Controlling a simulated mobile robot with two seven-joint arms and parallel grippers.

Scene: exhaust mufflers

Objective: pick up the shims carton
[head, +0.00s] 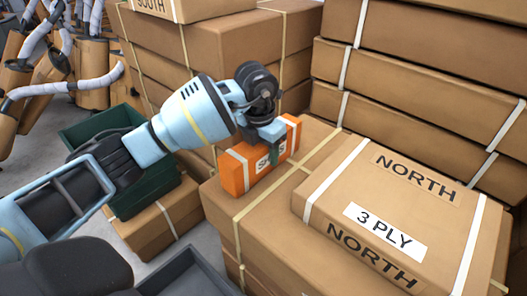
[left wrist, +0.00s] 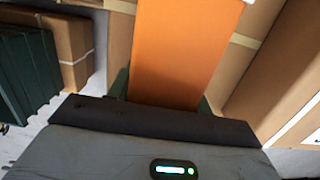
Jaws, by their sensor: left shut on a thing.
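The shims carton (head: 238,175) is an orange box with white bands and a white label partly hidden by my gripper. It sits on, or just above, a large brown carton (head: 222,206) in the middle of the head view; I cannot tell if it touches. My left gripper (head: 273,150) comes down from above and is shut on the orange carton. In the left wrist view the shims carton (left wrist: 182,50) fills the space between the green fingers. My right gripper is not in view.
A brown carton marked NORTH and 3 PLY (head: 330,200) lies just right of the shims carton. Tall carton stacks (head: 420,90) stand behind. A dark green crate (head: 90,128) is at the left, and a grey tray (head: 185,275) is at the front.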

